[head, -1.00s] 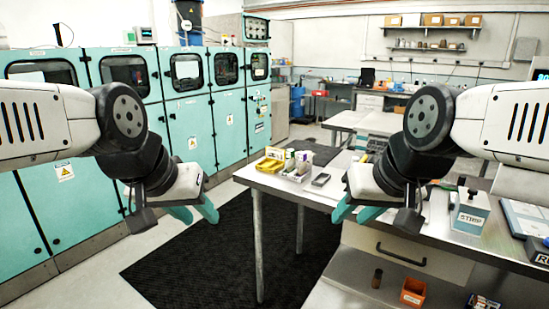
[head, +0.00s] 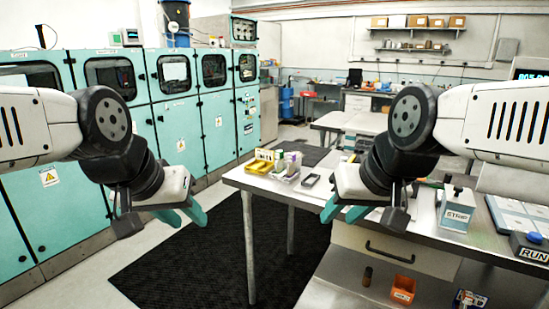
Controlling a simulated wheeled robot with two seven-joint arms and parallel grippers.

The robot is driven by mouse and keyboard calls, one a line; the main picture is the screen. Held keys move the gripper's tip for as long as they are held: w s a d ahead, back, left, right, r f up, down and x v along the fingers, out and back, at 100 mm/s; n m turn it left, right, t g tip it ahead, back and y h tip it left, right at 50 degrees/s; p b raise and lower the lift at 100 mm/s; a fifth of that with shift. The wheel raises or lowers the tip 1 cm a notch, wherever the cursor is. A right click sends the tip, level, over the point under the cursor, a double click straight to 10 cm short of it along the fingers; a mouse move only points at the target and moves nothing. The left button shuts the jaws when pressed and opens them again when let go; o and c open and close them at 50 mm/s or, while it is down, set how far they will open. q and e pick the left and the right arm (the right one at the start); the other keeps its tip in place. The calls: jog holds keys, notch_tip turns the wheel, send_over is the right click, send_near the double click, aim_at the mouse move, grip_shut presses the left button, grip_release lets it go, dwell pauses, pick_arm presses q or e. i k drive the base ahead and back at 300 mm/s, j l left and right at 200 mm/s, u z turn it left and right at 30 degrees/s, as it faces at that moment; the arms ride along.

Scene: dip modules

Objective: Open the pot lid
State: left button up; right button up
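A pale box labelled STRIP (head: 457,215), with a dark knob on top (head: 448,180), stands on the right part of the metal bench. It looks closed; I cannot tell for sure that it is the pot. My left gripper (head: 182,217) has teal fingers spread apart and empty, over the floor left of the bench. My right gripper (head: 344,212) also has teal fingers apart and empty, near the bench's front edge, left of the STRIP box and apart from it.
The metal bench (head: 236,176) carries a yellow tray (head: 259,167), a light bin (head: 285,175) and a dark small tray (head: 311,180). A RUN button box (head: 531,249) is at the right edge. An orange bin (head: 402,289) sits below. A black mat (head: 200,265) covers open floor.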

aim_at(458, 194)
jog(key=z, duration=1.55)
jog(key=i+j+u, duration=0.15)
jog(key=i+u, duration=0.25)
jog(key=i, duration=0.3)
